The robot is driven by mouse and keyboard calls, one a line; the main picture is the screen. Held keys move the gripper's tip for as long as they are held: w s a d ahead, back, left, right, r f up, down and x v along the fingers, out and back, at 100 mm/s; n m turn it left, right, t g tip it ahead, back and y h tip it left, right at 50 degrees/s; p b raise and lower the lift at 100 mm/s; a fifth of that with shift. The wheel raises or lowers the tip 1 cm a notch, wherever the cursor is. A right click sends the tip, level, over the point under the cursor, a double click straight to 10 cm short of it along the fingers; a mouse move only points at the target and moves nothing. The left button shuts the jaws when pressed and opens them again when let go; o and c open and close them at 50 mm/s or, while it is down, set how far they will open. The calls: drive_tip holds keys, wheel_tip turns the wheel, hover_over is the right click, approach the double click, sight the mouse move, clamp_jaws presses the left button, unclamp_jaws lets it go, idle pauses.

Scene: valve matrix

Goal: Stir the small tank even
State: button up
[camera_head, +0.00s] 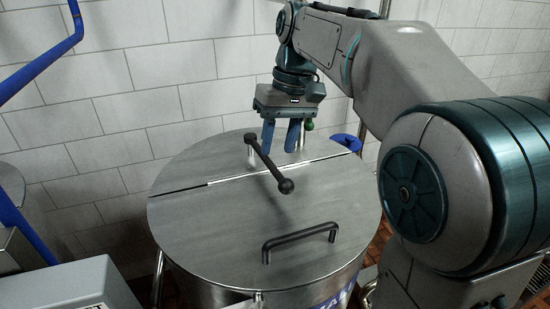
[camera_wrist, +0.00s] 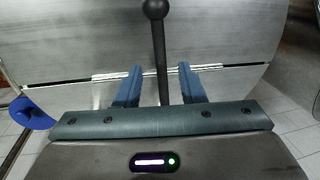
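The small tank (camera_head: 200,230) is a round steel vessel with a flat split lid. A dark stirring lever (camera_head: 265,164) with a ball knob (camera_head: 285,186) slants across the lid from a pivot near the back. My gripper (camera_head: 281,148) points down over the back part of the lid, with its blue fingers apart. In the wrist view the lever (camera_wrist: 160,55) shows between the fingertips of my gripper (camera_wrist: 160,72), with a gap on each side. I cannot tell whether the lever is at fingertip depth. The tank's inside is hidden by the lid.
A dark bar handle (camera_head: 300,238) is fixed on the lid's front half. A blue pipe (camera_head: 40,70) and a grey box (camera_head: 70,290) stand at the left. A blue part (camera_head: 346,141) is at the tank's back right. A tiled wall is behind.

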sight(273, 166)
drive_tip(key=shift+s+a+f, duration=0.1)
drive_tip(key=shift+a+f, duration=0.1)
drive_tip(key=shift+f, duration=0.8)
drive_tip(key=shift+a+f, duration=0.2)
drive_tip(key=shift+f, duration=0.8)
clamp_jaws()
